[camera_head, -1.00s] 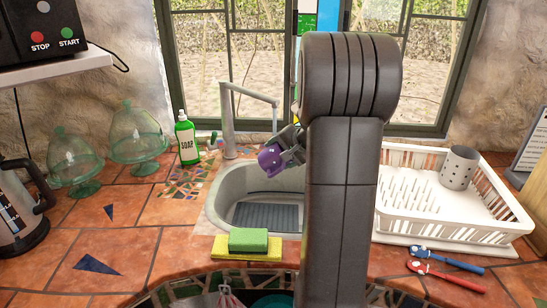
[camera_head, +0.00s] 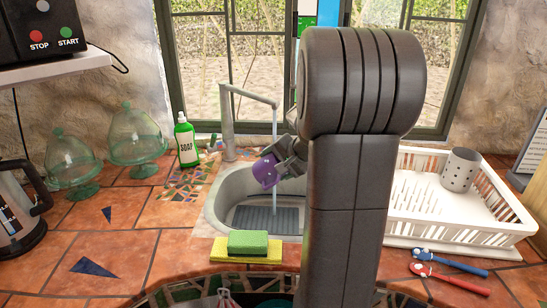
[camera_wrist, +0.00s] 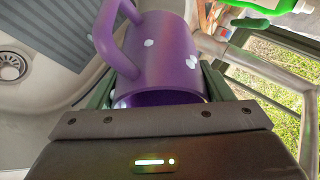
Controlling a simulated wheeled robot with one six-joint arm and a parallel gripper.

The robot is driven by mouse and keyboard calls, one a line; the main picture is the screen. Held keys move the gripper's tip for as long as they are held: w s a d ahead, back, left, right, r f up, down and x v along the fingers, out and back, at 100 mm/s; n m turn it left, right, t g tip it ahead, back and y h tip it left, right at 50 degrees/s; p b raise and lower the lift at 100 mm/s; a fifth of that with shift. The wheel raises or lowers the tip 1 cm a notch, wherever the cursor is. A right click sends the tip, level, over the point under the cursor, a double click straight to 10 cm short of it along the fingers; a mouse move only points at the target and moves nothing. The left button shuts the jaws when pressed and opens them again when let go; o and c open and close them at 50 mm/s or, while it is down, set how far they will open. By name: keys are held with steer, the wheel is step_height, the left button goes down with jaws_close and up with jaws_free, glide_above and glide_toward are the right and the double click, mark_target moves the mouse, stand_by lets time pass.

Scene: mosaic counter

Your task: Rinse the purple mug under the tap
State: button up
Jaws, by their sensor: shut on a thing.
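The purple mug (camera_head: 264,172) is tilted above the sink basin (camera_head: 215,204), close to the tap spout's water line. My gripper (camera_head: 284,156) is shut on it, partly hidden behind my arm. In the wrist view the mug (camera_wrist: 160,55) sits between the two jaws, its open rim toward the gripper and its handle at upper left. Several pale spots show on its side; I cannot tell whether they are drops or pattern. The grey tap (camera_head: 228,115) stands behind the basin, and a thin water stream (camera_head: 273,122) falls from its spout. I cannot tell whether the stream touches the mug.
A sponge (camera_head: 248,242) lies at the sink's front edge. A green soap bottle (camera_head: 185,140) and glass domes (camera_head: 135,135) stand to the left. A white dish rack (camera_head: 430,222) holding a metal cup (camera_head: 460,169) is at the right, with two spoons (camera_head: 448,276) in front.

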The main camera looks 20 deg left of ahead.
mark_target(272, 161)
steer(key=shift+r, duration=0.1)
steer(key=shift+s+d+r+p, duration=0.1)
steer(key=shift+s+r+p, duration=0.35)
steer(key=shift+s+r, duration=0.35)
steer(key=shift+s+r+p, duration=0.4)
steer(key=shift+s+r, duration=0.2)
steer(key=shift+s, duration=0.65)
